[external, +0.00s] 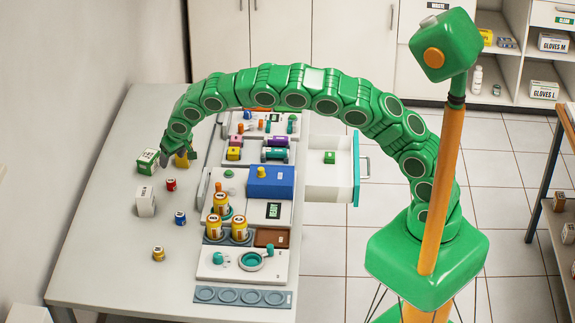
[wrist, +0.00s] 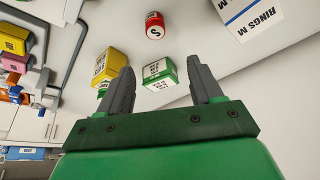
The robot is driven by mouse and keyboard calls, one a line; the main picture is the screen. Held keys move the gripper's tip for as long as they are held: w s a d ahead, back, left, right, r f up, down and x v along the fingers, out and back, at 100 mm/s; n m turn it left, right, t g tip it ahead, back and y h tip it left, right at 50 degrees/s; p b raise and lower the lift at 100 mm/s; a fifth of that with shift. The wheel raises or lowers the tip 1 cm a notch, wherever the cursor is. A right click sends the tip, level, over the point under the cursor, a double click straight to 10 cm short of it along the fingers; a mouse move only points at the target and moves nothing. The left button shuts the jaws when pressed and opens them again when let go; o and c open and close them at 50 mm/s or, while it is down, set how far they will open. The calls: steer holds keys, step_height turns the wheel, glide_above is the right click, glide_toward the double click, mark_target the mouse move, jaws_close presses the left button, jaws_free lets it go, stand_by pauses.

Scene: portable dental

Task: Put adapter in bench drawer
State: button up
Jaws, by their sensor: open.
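My gripper (external: 168,152) is over the left part of the bench, open and empty. In the wrist view its fingers (wrist: 158,72) are spread, with a green-and-white labelled box (wrist: 160,73) showing between and beyond the tips. A yellow labelled box (wrist: 109,65) is beside the left finger. The same green box (external: 148,160) and yellow box (external: 182,160) stand close to the gripper in the external view. Their labels are too small to read, so I cannot tell which item is the adapter.
A red jar (external: 171,184), a white "RINGS M" box (wrist: 247,15), a blue jar (external: 180,218) and a yellow jar (external: 158,254) stand on the bench (external: 105,230). The dental unit (external: 235,180), with a blue box (external: 270,181) and several jars, lies between gripper and drawer.

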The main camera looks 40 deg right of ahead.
glide_toward(171, 181)
step_height(171, 181, down, 2)
steer(key=shift+w+x, duration=0.15)
steer(key=shift+x, duration=1.95)
steer(key=shift+w+x, duration=0.2)
steer(key=shift+x, duration=1.95)
steer(key=shift+r, duration=0.2)
steer(key=shift+c, duration=0.3)
jaws_close()
steer(key=shift+r, duration=0.15)
